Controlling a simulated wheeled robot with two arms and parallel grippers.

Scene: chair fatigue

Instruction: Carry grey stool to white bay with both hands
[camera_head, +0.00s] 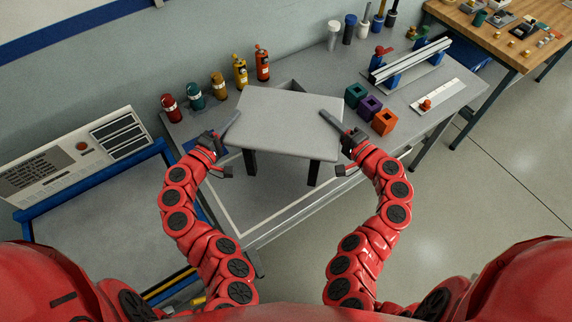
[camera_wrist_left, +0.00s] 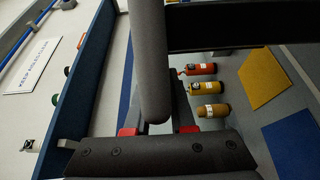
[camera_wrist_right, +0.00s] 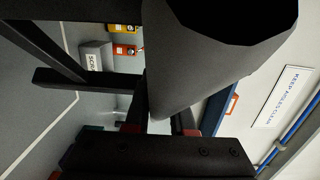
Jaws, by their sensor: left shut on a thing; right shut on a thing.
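The grey stool (camera_head: 287,125) has a flat grey seat and dark legs, and sits level or slightly tilted over the grey bench. My left gripper (camera_head: 228,127) is shut on the seat's left edge. My right gripper (camera_head: 335,125) is shut on its right edge. The seat edge also fills the middle of the left wrist view (camera_wrist_left: 150,60) and the right wrist view (camera_wrist_right: 185,75). A white outline (camera_head: 290,207) on the bench top shows in front of and below the stool; the seat hides part of it. I cannot tell whether the legs touch the bench.
Several small extinguisher-like bottles (camera_head: 240,72) stand behind and left of the stool. Green, purple and orange blocks (camera_head: 384,121) stand close to its right. A rail on blue supports (camera_head: 410,60) lies farther right. A blue-edged bench (camera_head: 90,225) is at left. Bare floor (camera_head: 490,200) is at right.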

